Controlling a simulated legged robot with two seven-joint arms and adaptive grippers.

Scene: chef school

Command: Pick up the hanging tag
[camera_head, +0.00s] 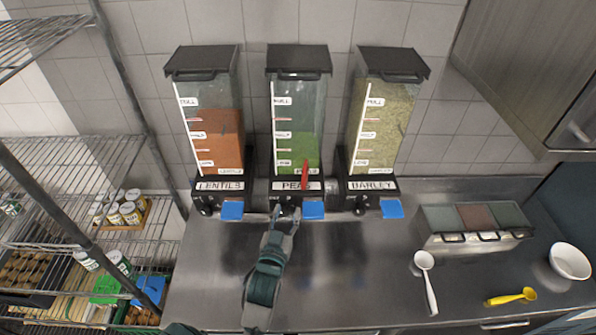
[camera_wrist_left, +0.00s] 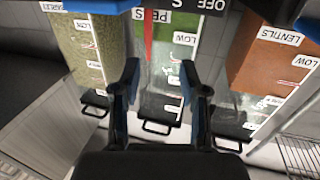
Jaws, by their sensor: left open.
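A narrow red tag (camera_head: 305,174) hangs at the front of the middle dispenser (camera_head: 297,120), which holds green peas. Its lower end overlaps the PEAS label. The red tag also shows in the left wrist view (camera_wrist_left: 148,38), between and beyond my fingers, left of the middle. My left gripper (camera_head: 284,212) is in front of the base of the peas dispenser, just below and left of the tag. In the left wrist view my left gripper (camera_wrist_left: 160,76) is open, with nothing seen between its fingers. My right gripper is not in view.
Lentils (camera_head: 216,138) and barley (camera_head: 378,125) dispensers flank the peas, with blue pieces (camera_head: 232,210) at their bases. A wire shelf (camera_head: 75,160) stands at left.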

